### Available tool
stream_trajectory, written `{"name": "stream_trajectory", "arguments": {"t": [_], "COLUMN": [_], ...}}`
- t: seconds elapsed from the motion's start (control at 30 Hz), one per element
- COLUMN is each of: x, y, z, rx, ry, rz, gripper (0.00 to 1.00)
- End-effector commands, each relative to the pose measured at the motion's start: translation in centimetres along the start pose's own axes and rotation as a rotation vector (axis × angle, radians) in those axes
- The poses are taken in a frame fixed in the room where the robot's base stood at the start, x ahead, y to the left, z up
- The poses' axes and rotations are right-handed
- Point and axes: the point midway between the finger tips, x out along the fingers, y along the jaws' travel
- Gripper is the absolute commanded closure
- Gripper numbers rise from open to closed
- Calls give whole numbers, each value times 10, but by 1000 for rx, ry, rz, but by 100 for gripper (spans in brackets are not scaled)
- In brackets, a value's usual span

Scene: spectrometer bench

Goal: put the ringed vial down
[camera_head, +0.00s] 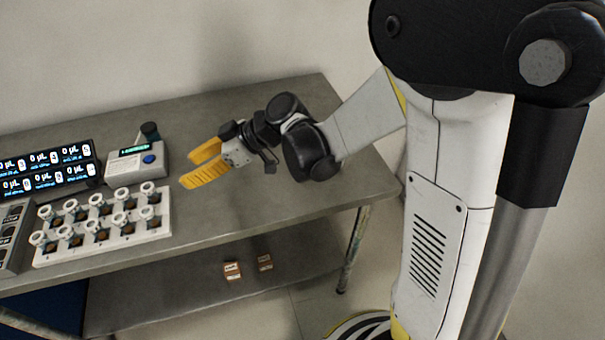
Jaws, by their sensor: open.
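My gripper (187,171) has two yellow fingers spread apart with nothing between them. It is over the bench, to the right of a white rack (158,233) and apart from it. The rack holds several small vials with white ring-like tops, in two rows; one stands at the near right (147,212) and one at the far right (147,188). They look upright. The view is too small to tell which one is the ringed vial.
Lit displays (45,168) reading 0 µL stand at the left, with a grey unit (12,235) at the left edge. The grey bench (260,203) is clear right of the rack. Two small brown boxes (232,271) (265,262) are on the shelf below.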

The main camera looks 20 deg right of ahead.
Motion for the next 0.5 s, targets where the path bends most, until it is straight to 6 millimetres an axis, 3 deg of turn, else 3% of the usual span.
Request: {"name": "stream_trajectory", "arguments": {"t": [0.17,0.5], "x": [-58,-190], "y": [-16,-59], "z": [12,71], "rx": [231,642], "ry": [-176,-354], "rz": [168,661], "gripper": [55,55]}}
